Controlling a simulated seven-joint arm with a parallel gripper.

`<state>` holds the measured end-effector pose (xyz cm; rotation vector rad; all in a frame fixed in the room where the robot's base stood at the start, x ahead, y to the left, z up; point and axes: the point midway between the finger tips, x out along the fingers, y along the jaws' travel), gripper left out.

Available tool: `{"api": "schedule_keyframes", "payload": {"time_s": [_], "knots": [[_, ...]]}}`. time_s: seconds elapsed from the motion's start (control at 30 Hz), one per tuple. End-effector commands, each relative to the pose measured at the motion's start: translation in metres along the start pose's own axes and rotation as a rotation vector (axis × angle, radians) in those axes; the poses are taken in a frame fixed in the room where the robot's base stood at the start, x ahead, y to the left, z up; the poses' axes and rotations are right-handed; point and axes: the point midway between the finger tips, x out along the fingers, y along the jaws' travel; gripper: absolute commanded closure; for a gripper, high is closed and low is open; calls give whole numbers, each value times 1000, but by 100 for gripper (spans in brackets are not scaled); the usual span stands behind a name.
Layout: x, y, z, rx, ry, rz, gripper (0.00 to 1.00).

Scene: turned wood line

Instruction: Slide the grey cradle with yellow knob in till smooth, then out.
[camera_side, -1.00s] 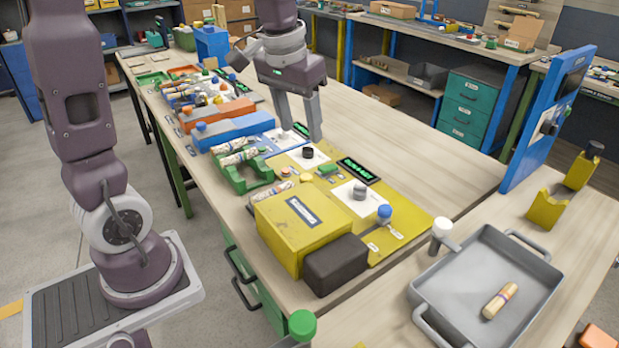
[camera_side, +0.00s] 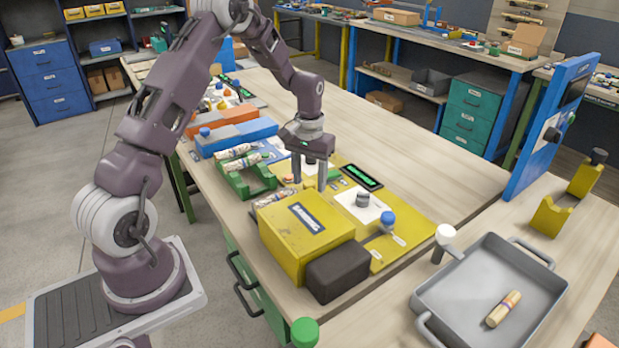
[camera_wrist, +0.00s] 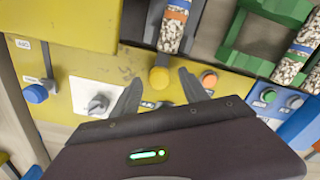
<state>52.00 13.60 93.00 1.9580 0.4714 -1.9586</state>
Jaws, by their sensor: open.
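The yellow knob (camera_wrist: 159,78) stands at the edge of the yellow panel in the wrist view. The dark grey cradle (camera_wrist: 150,28) behind it carries a speckled rod (camera_wrist: 173,24), between the yellow housing and a green cradle. The rod also shows in the side view (camera_side: 268,198), left of the yellow housing (camera_side: 306,235). My gripper (camera_side: 309,186) points down over the yellow panel. In the wrist view its open fingers (camera_wrist: 160,77) lie either side of the knob in the picture; contact cannot be told. My gripper hides the knob in the side view.
A blue knob (camera_side: 388,218) and a grey dial (camera_side: 362,199) stand on the panel to the right. An orange button (camera_wrist: 208,78) is beside the gripper. The green cradle (camera_side: 250,182) is close on the left.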

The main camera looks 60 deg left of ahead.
Motion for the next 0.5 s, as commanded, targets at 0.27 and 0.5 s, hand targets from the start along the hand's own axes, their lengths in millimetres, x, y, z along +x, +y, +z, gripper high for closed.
{"api": "schedule_keyframes", "payload": {"time_s": [0.27, 0.5], "knots": [[-1, 0, 0, 0, 0, 0, 87], [-1, 0, 0, 0, 0, 0, 100]]}}
